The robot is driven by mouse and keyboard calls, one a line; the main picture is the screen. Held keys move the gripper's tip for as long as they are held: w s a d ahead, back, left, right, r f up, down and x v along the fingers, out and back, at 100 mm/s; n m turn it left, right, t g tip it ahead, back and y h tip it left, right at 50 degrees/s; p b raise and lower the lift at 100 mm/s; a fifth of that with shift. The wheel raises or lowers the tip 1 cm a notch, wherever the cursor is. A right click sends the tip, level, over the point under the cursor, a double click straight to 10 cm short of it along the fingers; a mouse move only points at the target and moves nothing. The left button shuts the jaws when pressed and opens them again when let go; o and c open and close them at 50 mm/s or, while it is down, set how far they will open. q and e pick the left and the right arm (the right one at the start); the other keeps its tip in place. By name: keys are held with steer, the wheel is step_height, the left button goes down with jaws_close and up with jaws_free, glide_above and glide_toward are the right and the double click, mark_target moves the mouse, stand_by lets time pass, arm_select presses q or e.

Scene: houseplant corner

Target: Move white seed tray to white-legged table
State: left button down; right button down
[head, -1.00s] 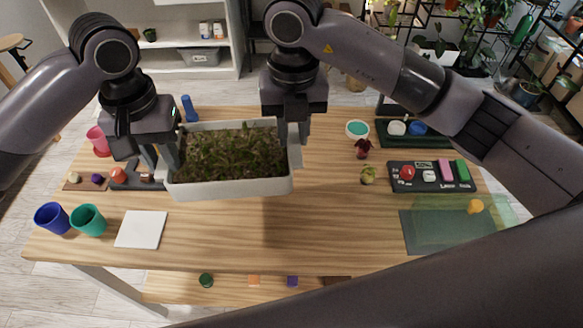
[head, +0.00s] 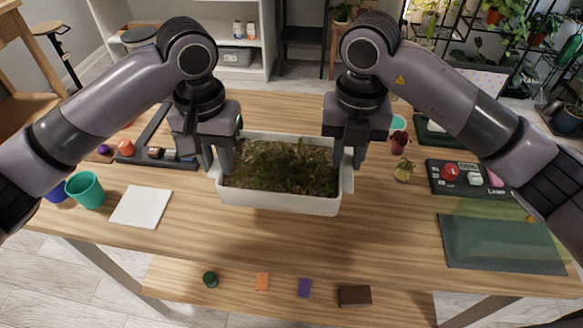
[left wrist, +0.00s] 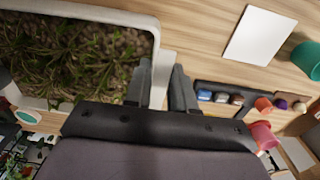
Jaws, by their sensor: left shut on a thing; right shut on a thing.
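The white seed tray (head: 282,201), filled with green seedlings and dark soil, is in the middle of the head view over the wooden table (head: 330,245). My left gripper (head: 222,168) is shut on the tray's left end. My right gripper (head: 347,165) is shut on its right end. The tray looks about level; whether it touches the tabletop I cannot tell. In the left wrist view the tray's white rim (left wrist: 100,12) lies at the upper left, with the left fingers (left wrist: 160,88) at its end wall. The table has pale grey-white legs (head: 105,272).
A white square (head: 141,207) and a teal cup (head: 86,190) lie left. A dark tool rack (head: 155,145) stands behind them. Right are a control panel (head: 462,179), a dark green mat (head: 490,243) and small fruit-like items (head: 403,170). The table's front middle is clear.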

arm_select(q)
steer(key=shift+a+f, duration=0.15)
steer(key=shift+f, duration=0.3)
arm_select(e)
steer(key=shift+d+f, duration=0.2)
steer(key=shift+f, duration=0.3)
